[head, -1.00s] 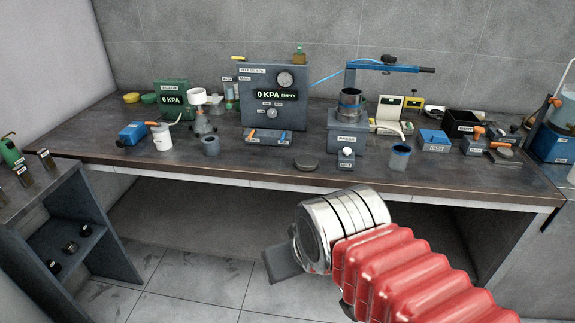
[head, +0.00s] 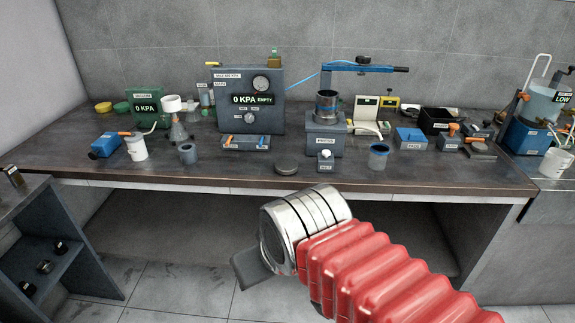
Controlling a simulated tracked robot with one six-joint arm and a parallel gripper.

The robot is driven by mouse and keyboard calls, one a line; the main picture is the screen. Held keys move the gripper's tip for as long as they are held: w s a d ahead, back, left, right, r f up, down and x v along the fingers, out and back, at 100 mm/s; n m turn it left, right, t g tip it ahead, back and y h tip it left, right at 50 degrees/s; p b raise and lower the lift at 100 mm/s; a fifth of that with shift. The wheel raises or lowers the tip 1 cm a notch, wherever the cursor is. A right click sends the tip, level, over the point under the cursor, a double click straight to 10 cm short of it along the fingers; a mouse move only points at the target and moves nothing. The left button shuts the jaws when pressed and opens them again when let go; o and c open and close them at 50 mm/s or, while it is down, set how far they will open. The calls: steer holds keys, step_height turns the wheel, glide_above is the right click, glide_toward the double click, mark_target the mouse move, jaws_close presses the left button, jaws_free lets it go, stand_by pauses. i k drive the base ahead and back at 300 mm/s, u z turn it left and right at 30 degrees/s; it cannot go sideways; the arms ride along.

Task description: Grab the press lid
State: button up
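A dark round flat disc (head: 287,168), which looks like the press lid, lies on the bench near its front edge. The press (head: 325,138) stands behind it to the right, a grey block with an open metal cylinder (head: 327,106) on top and a blue overhead bar with a black handle (head: 368,68). My gripper (head: 250,268) is in front of the bench, low and to the left of my silver wrist, apart from the disc. Only a grey part of it shows, and my wrist hides the rest. I cannot see its opening or anything held.
A small white-topped block (head: 325,161) and a blue cup (head: 378,156) stand right of the disc. A grey gauge panel (head: 250,100) reading 0 KPA stands behind it. A grey cylinder (head: 188,153) is to the left. The bench's front edge (head: 240,186) lies between my arm and the disc.

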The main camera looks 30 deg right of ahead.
mark_target(285, 167)
steer(key=i, duration=0.95)
steer(key=u, duration=0.05)
